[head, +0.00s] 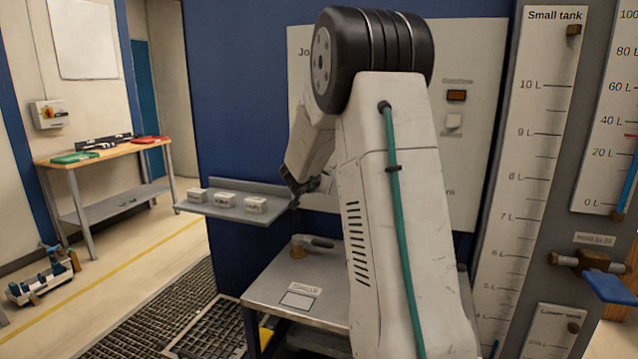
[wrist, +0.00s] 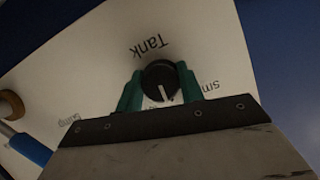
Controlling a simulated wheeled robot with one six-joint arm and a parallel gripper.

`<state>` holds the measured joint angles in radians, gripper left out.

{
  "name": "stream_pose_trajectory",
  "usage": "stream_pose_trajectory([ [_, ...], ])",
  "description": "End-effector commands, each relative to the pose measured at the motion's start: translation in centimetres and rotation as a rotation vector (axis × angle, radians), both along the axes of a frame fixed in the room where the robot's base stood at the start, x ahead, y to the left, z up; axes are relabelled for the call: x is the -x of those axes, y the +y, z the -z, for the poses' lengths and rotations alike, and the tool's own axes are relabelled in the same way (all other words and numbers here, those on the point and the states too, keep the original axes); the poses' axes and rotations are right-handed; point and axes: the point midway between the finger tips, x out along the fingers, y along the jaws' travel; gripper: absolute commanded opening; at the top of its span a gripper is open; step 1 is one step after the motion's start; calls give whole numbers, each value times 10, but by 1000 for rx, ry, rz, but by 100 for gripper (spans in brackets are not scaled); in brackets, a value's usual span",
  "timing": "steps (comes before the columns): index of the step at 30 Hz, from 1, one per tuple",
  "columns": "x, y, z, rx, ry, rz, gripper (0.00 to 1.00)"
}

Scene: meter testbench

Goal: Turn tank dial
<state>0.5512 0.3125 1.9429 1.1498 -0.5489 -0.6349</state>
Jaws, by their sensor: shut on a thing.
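The tank dial (wrist: 160,78) is a round black knob with a white pointer line, on a white panel (wrist: 75,72) marked "Tank" in the wrist view. The lettering appears upside down there, and the pointer line points toward the bottom of the picture, slightly right. My gripper (wrist: 160,88) has green fingers on both sides of the dial and is shut on it. In the head view my arm covers much of the panel (head: 480,130). The dial is hidden there, and my gripper is mostly hidden behind the arm.
A shelf with small white boxes (head: 223,201) juts out left of my arm. A metal table (head: 330,290) stands below it. On the right are the small tank scale (head: 530,150) and a valve with a blue handle (head: 610,287). A workbench (head: 105,150) stands far left.

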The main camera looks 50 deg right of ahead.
Motion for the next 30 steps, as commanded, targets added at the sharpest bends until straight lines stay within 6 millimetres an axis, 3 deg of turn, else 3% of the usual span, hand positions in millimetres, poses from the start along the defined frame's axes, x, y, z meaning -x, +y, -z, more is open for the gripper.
stream_pose_trajectory([
  [14,0,0,0,7,19,-2,15],
  [15,0,0,0,7,19,-2,40],
  [17,0,0,0,8,18,-2,57],
  [26,0,1,-1,7,17,-1,59],
  [30,5,11,-6,8,15,-1,59],
])
